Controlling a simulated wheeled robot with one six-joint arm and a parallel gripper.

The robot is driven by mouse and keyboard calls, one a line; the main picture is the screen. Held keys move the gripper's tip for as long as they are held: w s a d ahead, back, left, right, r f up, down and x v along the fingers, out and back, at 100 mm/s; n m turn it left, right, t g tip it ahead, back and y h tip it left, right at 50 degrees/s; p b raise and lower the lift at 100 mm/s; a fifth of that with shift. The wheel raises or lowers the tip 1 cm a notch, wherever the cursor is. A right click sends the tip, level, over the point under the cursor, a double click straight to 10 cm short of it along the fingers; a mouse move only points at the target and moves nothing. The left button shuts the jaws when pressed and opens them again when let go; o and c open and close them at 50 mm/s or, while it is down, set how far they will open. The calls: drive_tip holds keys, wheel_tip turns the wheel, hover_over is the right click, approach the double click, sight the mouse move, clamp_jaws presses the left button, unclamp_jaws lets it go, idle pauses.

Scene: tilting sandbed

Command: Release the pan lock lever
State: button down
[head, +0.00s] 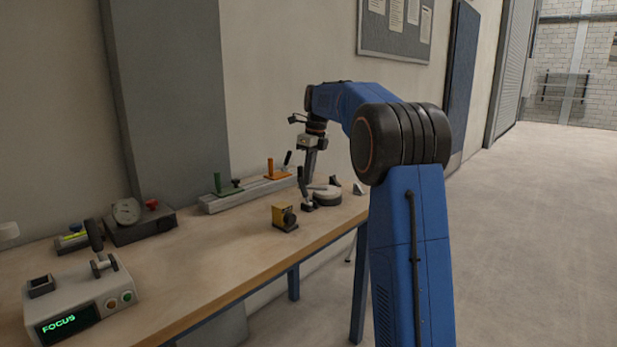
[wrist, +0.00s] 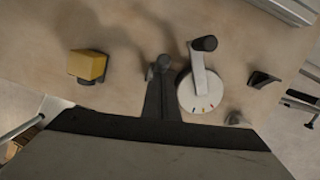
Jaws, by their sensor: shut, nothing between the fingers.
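A pale round disc (wrist: 201,93) with dark and orange marks carries a flat light lever (wrist: 199,72) ending in a black knob (wrist: 204,44). In the head view the disc (head: 327,198) sits near the table's far right end. My gripper (wrist: 160,75) is shut and empty, pointing down just left of the disc. In the head view my gripper (head: 307,181) is at a small dark upright piece beside the disc. Whether it touches that piece is unclear.
A yellow block (head: 285,217) stands on the wooden table (head: 236,250) left of the disc. A grey rail (head: 248,195) with green and orange handles lies behind. A control box reading FOCUS (head: 78,307) and a gauge block (head: 139,223) stand farther left. The table's front middle is clear.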

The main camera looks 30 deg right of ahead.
wheel_tip(320, 180, up, 11)
drive_tip(key=d, duration=0.1)
drive_tip(key=shift+s+d+r, duration=0.2)
drive_tip(key=shift+s+d, duration=0.05)
drive_tip(key=shift+s, duration=0.1)
idle(0.3)
idle(0.3)
